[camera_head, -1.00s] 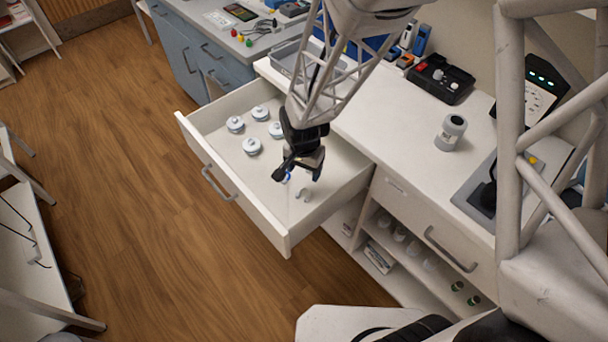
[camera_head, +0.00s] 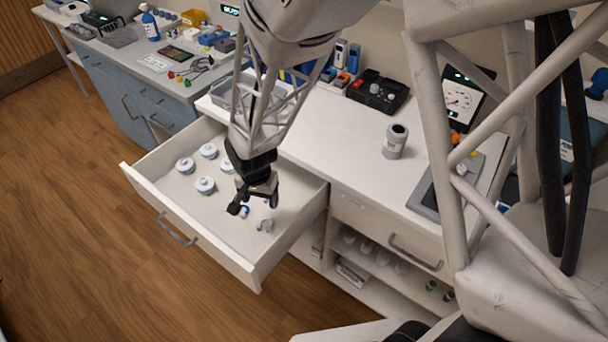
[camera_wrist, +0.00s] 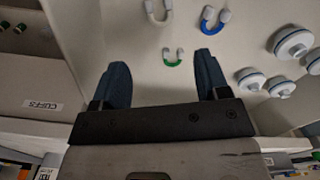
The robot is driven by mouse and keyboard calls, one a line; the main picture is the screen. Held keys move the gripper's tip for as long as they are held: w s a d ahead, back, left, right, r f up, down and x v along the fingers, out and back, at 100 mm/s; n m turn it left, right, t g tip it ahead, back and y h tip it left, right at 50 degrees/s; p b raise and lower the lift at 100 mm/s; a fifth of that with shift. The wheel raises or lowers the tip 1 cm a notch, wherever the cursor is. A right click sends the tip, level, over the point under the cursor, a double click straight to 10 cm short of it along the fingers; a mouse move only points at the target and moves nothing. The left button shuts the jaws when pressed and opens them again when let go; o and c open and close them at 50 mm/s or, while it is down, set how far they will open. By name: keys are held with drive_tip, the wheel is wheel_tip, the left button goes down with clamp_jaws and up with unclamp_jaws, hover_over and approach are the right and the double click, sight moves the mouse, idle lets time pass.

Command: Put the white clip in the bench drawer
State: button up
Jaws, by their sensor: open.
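The bench drawer (camera_head: 205,238) is pulled open. A plain white-grey clip (camera_head: 265,226), U-shaped, lies on its floor near the front right; in the wrist view the white clip (camera_wrist: 158,12) is at the top edge, partly cut off. My gripper (camera_head: 254,205) is open and empty above the drawer, pointing down. In the wrist view my gripper (camera_wrist: 161,62) has a green-and-white clip (camera_wrist: 173,58) showing between its fingertips, apart from them. A blue-and-white clip (camera_head: 244,212) lies close by, partly hidden by a finger in the head view.
Several white round lidded pots (camera_head: 205,185) stand in the drawer's left and back part. The benchtop (camera_head: 335,135) carries a grey-white jar (camera_head: 395,140) and a black tray (camera_head: 378,92). A closed drawer (camera_head: 385,235) and open shelves are to the right. The drawer's front right floor is mostly clear.

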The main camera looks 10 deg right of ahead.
drive_tip(key=s+d+r+n+t, duration=0.1)
drive_tip(key=s+d+r, duration=0.1)
drive_tip(key=d+r, duration=0.5)
drive_tip(key=s+d+r+n, duration=0.1)
drive_tip(key=d+r, duration=0.3)
drive_tip(key=r, duration=0.6)
drive_tip(key=s+d+r+n+t, duration=0.1)
drive_tip(key=s+d+r+n, duration=0.1)
drive_tip(key=s+d+r, duration=0.9)
drive_tip(key=s+r, duration=0.2)
drive_tip(key=s, duration=0.1)
drive_tip(key=shift+s+t, duration=0.3)
drive_tip(key=shift+s, duration=0.05)
